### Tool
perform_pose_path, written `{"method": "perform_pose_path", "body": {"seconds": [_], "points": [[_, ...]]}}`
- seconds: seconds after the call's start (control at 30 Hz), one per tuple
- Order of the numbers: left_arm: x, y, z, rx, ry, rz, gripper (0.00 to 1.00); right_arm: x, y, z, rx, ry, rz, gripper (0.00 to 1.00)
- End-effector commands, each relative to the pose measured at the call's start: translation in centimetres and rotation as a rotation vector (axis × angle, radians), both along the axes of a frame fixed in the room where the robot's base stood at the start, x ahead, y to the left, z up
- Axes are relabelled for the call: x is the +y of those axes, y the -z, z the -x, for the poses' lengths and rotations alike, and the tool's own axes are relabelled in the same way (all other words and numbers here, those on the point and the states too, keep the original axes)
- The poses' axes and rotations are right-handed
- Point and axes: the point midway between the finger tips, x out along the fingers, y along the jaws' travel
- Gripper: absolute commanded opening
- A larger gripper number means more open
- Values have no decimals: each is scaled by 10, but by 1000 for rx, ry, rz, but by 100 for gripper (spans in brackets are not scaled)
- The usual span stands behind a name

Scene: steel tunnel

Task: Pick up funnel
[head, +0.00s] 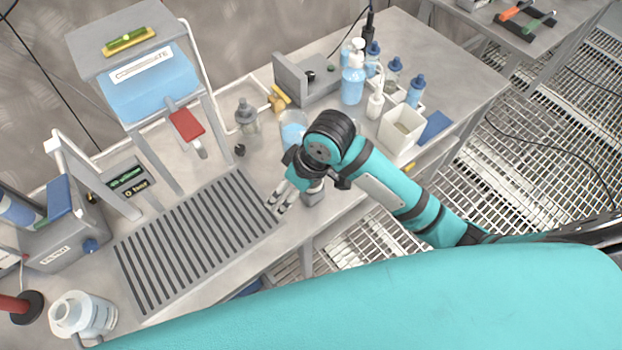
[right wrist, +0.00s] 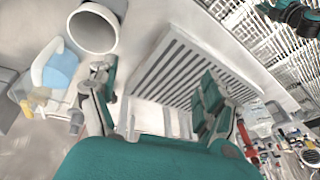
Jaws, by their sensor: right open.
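My right gripper (head: 276,200) is over the bench's front part, by the right end of the slotted grille (head: 195,240). Its fingers point down-left. In the right wrist view the gripper (right wrist: 157,105) is open, with nothing held between its fingers. A wide, round-mouthed pale vessel (right wrist: 97,28) shows beyond them. My left gripper is not in view.
A shelf with a blue container (head: 150,85) rises at the back left. The grille's top is clear.

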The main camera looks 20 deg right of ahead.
Motion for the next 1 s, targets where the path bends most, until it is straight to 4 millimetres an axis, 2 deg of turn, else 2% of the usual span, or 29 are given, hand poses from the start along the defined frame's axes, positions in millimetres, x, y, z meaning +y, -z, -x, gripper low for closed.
{"method": "perform_pose_path", "body": {"seconds": [0.03,0.1,0.3,0.4,0.5,0.57,0.67,1.0], "points": [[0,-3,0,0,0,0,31,-1,-19,-14,-4,-44,33,82],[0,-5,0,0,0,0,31,-6,-38,-25,19,-99,89,82],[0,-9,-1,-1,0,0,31,-33,-84,-45,87,-173,246,82],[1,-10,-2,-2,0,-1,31,-44,-99,-50,109,-180,295,82],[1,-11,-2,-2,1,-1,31,-50,-104,-52,123,-181,318,82],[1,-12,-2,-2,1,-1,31,-51,-101,-52,127,-181,322,82],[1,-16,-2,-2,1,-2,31,-52,-86,-51,132,-181,323,82],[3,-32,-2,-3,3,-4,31,-52,-14,-51,129,-181,321,82]]}}
